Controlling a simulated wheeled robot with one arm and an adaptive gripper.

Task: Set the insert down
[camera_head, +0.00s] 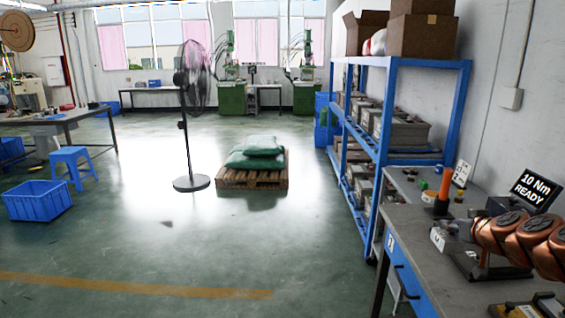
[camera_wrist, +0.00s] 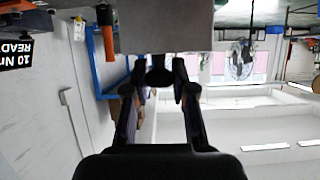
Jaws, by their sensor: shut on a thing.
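In the wrist view my gripper (camera_wrist: 160,88) has its two dark fingers closed around a dark round knob. The knob joins, or sits right against, a plain light-grey block (camera_wrist: 165,28) at the top of the picture. I take this block to be the insert. The fingers hide part of the knob, and the block's far side is out of sight.
A grey bench with a blue drawer front (camera_head: 410,268) stands at the right. It bears an orange-handled tool (camera_head: 443,190), a "10 Nm READY" display (camera_head: 535,190) and small parts. A blue shelf rack (camera_head: 383,120) is behind. Open floor lies left, with a fan (camera_head: 187,110) and pallet (camera_head: 252,179).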

